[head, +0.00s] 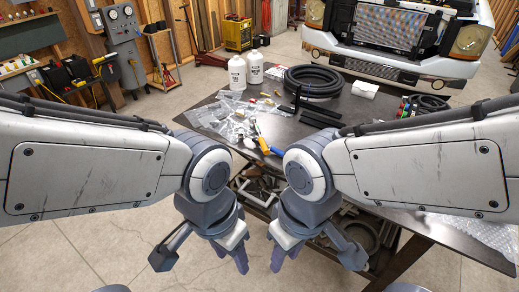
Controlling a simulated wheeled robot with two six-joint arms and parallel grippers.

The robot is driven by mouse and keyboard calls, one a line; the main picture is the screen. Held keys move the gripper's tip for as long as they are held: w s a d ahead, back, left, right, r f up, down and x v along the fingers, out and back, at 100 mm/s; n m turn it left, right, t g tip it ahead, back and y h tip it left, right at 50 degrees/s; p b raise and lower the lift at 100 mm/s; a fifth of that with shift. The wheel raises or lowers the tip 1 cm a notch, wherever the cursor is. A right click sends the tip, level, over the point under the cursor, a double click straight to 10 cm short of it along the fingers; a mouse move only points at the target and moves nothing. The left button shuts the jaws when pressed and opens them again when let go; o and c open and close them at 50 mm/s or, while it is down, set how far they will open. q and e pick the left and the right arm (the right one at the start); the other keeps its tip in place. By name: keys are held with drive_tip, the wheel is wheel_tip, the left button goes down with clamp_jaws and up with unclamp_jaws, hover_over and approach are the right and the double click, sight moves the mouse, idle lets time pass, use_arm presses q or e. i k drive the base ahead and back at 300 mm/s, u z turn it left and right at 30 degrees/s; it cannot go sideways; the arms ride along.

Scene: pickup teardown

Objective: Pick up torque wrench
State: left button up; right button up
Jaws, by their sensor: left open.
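I cannot make out a torque wrench for certain among the small items on the dark workbench (390,155). A tool with a yellow handle (263,144) and a blue-handled tool (278,152) lie near the bench's front edge, partly close to my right arm. My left gripper (230,255) hangs low in front of the bench, fingers down, open and empty. My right gripper (286,255) hangs beside it in a mirrored pose, its fingertips apart and empty. Both are apart from the tools on the bench.
Clear plastic bags (222,118) with small parts, two white bottles (237,73), a coiled black hose (314,82) and black bars (318,116) occupy the bench. Parts fill a lower shelf. A white pickup front (395,45) stands behind. Bare floor (60,170) lies left.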

sight(252, 120)
drive_tip(key=z, duration=0.15)
drive_tip(key=i, duration=1.05)
drive_tip(key=u, duration=0.75)
